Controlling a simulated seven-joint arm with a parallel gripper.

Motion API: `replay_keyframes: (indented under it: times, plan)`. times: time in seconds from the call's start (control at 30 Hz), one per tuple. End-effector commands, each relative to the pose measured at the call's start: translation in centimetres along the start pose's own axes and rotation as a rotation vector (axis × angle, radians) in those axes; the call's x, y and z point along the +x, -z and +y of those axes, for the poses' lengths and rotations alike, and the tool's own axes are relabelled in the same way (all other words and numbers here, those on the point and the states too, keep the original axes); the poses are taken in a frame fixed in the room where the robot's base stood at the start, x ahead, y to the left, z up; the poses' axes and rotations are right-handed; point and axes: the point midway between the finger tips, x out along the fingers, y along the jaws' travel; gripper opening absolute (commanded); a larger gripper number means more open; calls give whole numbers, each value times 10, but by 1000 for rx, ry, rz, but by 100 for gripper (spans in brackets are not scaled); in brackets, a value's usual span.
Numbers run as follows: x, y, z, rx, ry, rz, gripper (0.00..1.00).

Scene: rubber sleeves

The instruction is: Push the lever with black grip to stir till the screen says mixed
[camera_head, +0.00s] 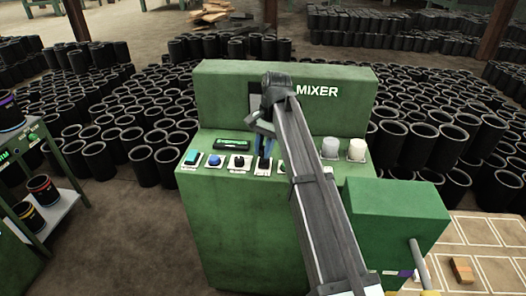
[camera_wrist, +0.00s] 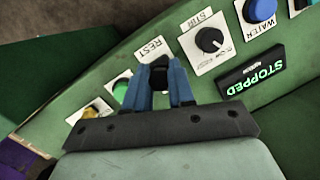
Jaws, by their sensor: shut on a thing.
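The lever with black grip (camera_wrist: 158,73) stands on a white plate marked REST in the wrist view. My gripper (camera_wrist: 161,88) has its two blue fingers on either side of the grip, shut on it. In the head view my gripper (camera_head: 266,150) reaches down onto the lever plate (camera_head: 262,173) on the green mixer (camera_head: 230,215). The small screen (camera_wrist: 253,79) reads STOPPED in green letters; it also shows in the head view (camera_head: 233,144), too small to read surely. My fingers hide part of the lever, and I cannot tell its tilt.
A black knob (camera_wrist: 210,40) and a blue WATER button (camera_wrist: 262,10) are on one side of the lever. Two pale caps (camera_head: 356,149) stand at the panel's right. Black sleeves surround the mixer.

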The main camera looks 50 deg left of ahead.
Motion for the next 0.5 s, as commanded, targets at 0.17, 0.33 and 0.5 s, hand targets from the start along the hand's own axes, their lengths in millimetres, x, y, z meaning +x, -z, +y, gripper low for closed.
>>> replay_keyframes:
  times: [0.17, 0.33, 0.5]
  plan:
    - [-3, 7, -4, 12, -28, -72, 0]
    - [-2, 6, -3, 13, -30, -79, 0]
    - [-2, 6, -3, 13, -29, -79, 25]
